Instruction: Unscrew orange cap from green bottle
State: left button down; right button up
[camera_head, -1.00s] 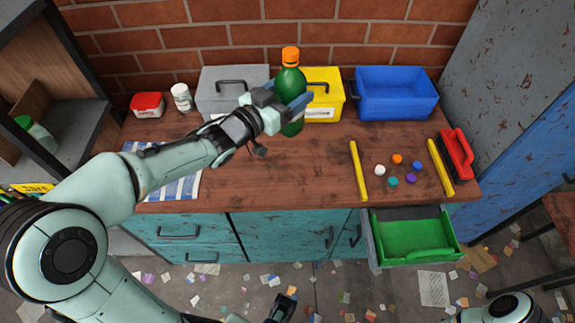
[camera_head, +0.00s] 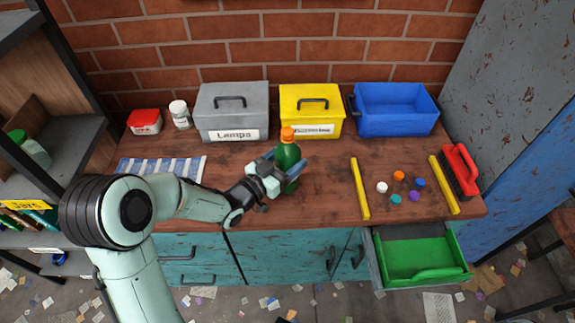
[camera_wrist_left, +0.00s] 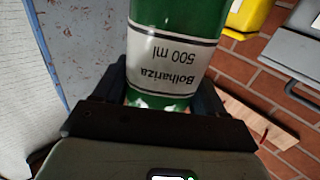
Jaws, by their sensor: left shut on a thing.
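The green bottle (camera_head: 287,158) is upright over the middle of the wooden workbench, with the orange cap (camera_head: 287,134) on its top. My left gripper (camera_head: 286,176) is shut on the bottle's body from the left, below the cap. I cannot tell whether the bottle's base touches the bench. In the left wrist view, the green bottle (camera_wrist_left: 178,18) fills the space between the fingers, its white label reading "Bolhariza 500 ml" upside down. The cap is out of that view. My right gripper cannot be made out in either current view.
Along the wall stand a grey box (camera_head: 232,103), a yellow box (camera_head: 310,100) and an open blue bin (camera_head: 395,108). Several coloured caps lie between two yellow bars (camera_head: 359,188) (camera_head: 444,184). A red brush (camera_head: 461,165) is at right. A green drawer (camera_head: 417,257) is open below.

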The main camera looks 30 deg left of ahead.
pick_arm(q)
notch_tip(320, 180, down, 2)
jog(key=shift+f, duration=0.15)
jog(key=shift+f+b, duration=0.2)
jog(key=shift+b, duration=0.2)
jog(key=shift+c, duration=0.3)
grip_release()
jog(key=shift+r, duration=0.1)
